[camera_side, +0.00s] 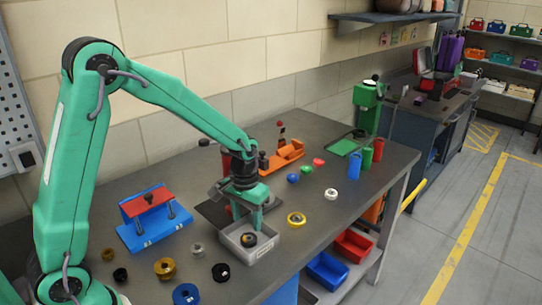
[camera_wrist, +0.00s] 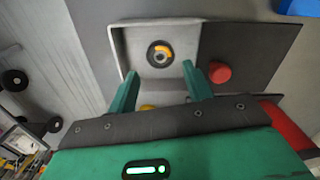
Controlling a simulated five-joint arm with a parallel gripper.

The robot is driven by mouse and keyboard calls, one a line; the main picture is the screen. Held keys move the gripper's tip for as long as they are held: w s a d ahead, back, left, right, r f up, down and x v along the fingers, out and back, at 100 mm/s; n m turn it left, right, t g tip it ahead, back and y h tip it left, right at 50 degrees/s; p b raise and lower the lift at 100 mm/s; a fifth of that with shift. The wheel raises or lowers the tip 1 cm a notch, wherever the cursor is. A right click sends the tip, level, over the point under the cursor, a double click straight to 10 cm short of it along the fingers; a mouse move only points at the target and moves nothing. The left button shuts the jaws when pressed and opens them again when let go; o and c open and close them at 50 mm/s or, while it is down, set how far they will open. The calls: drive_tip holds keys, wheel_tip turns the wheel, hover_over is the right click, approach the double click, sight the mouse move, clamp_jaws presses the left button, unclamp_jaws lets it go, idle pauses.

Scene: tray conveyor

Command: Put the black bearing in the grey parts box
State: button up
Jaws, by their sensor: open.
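The grey parts box (camera_side: 268,246) stands on the bench near its front edge; in the wrist view its wall (camera_wrist: 118,45) shows ahead of my fingers. A black bearing (camera_side: 248,240) lies inside it, on the box floor. In the wrist view the bearing (camera_wrist: 152,54) is a dark ring with an orange patch inside. My gripper (camera_side: 252,222) is above the box. In the wrist view my gripper (camera_wrist: 160,72) has its two green fingers spread apart, with nothing held between them and the bearing just beyond the tips.
Another black ring (camera_side: 221,272), a blue ring (camera_side: 186,294) and brass rings (camera_side: 165,268) lie left of the box. A yellow ring (camera_side: 296,219) lies to its right. A blue fixture (camera_side: 150,230) stands behind left, an orange one (camera_side: 282,157) behind right.

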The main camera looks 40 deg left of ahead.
wheel_tip(320, 180, up, 6)
idle(0.4)
drive_tip(key=shift+r, duration=0.1)
idle(0.4)
drive_tip(key=s+r+m+t, duration=0.1)
drive_tip(key=s+r+t, duration=0.1)
drive_tip(key=s+r, duration=0.3)
drive_tip(key=s+r+m+t, duration=0.1)
drive_tip(key=s+r+t, duration=0.2)
drive_tip(key=s, duration=1)
wheel_tip(320, 180, up, 4)
drive_tip(key=shift+s+f+t, duration=0.15)
drive_tip(key=shift+f+t, duration=0.1)
drive_tip(key=shift+t, duration=0.05)
